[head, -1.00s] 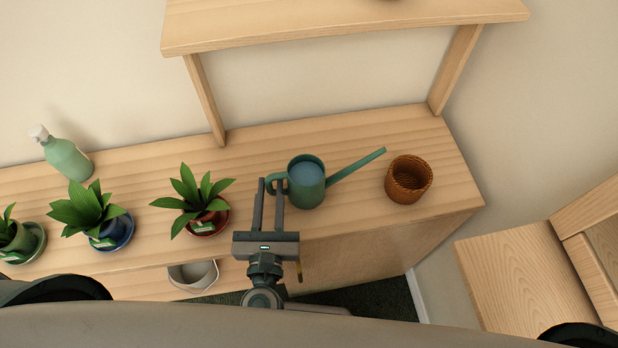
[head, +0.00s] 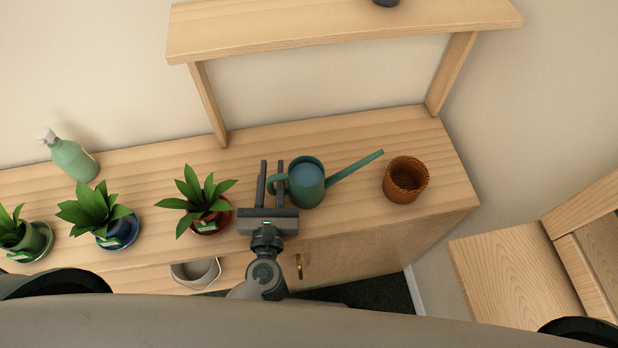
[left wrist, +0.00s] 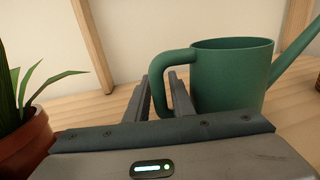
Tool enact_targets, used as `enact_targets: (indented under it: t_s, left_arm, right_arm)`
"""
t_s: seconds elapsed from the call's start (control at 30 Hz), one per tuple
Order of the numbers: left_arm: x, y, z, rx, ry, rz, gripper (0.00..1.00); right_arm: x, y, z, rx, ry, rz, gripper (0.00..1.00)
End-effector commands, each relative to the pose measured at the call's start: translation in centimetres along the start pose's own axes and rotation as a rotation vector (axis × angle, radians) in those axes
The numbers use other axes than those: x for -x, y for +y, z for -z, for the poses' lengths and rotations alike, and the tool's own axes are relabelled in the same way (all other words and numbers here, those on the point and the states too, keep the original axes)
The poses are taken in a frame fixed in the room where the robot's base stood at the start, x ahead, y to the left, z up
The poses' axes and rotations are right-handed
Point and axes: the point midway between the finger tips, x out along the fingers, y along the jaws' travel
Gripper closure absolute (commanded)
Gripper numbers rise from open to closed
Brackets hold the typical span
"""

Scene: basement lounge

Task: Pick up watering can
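The green watering can (head: 308,190) stands upright on the wooden cabinet top, its spout pointing right and its loop handle on the left. It also shows in the left wrist view (left wrist: 232,78). My left gripper (head: 271,163) is at the handle, its two fingers pointing away from me. In the left wrist view the fingers (left wrist: 162,76) straddle the upright part of the handle (left wrist: 158,82), with the right finger inside the loop. The fingers are partly closed, with a small gap still visible between them. My right gripper is not in view.
A potted plant (head: 208,221) stands close left of my gripper; other plants stand further left. A green bottle (head: 75,162) is at the back left. A woven brown cup (head: 405,180) is beyond the spout. A raised wooden shelf (head: 330,32) spans the back.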

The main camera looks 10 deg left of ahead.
Motion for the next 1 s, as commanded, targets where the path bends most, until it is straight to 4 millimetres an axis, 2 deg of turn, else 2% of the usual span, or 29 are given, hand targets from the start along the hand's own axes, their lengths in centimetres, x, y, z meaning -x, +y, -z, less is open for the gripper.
enact_targets:
  t_s: [0.3, 0.4, 1.0]
  left_arm:
    - [0.03, 0.0, 0.01, 0.0, 0.0, 0.0, 0.78]
    - [0.04, 0.0, 0.01, 0.0, 0.0, 0.0, 1.0]
    - [0.05, 0.0, 0.01, 0.0, 0.0, 0.0, 1.0]
  right_arm:
    - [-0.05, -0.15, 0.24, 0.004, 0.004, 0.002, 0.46]
    - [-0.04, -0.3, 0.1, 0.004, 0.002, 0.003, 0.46]
    - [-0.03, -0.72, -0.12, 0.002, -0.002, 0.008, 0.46]
